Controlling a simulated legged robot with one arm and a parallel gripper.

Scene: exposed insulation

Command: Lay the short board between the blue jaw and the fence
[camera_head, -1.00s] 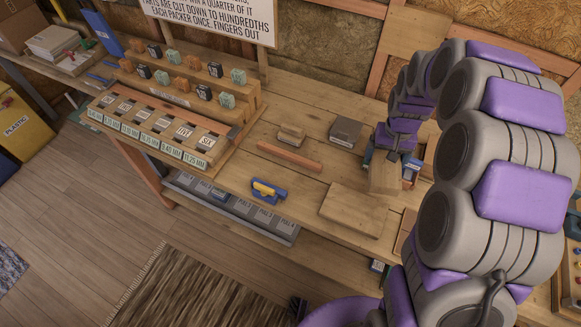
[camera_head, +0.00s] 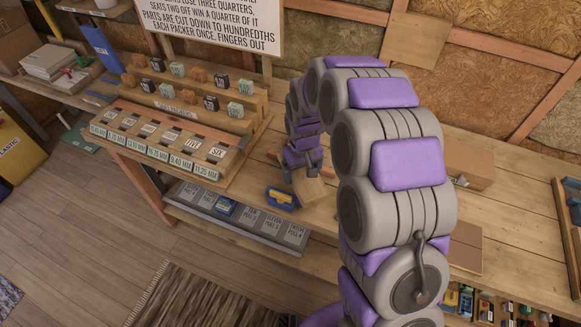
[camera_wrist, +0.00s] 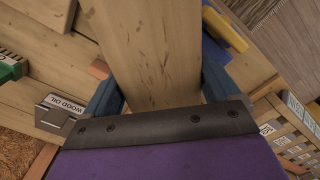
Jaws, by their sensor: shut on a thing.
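My gripper (camera_head: 304,163) is shut on the short board (camera_head: 311,190), a pale wooden piece. In the wrist view the board (camera_wrist: 150,45) runs away from me between my two blue fingers (camera_wrist: 160,92). A blue jaw with a yellow part (camera_head: 282,198) sits on the bench just left of the board; it also shows at the upper right of the wrist view (camera_wrist: 226,28). A reddish strip, apparently the fence (camera_wrist: 98,69), shows left of the board in the wrist view; my arm and the board mostly hide it in the head view. I cannot tell whether the board touches the bench.
A rack of labelled slots (camera_head: 160,140) with several small blocks stands left on the bench (camera_head: 510,200). A grey labelled tray (camera_head: 240,218) lies below the bench front. The right part of the bench has free room.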

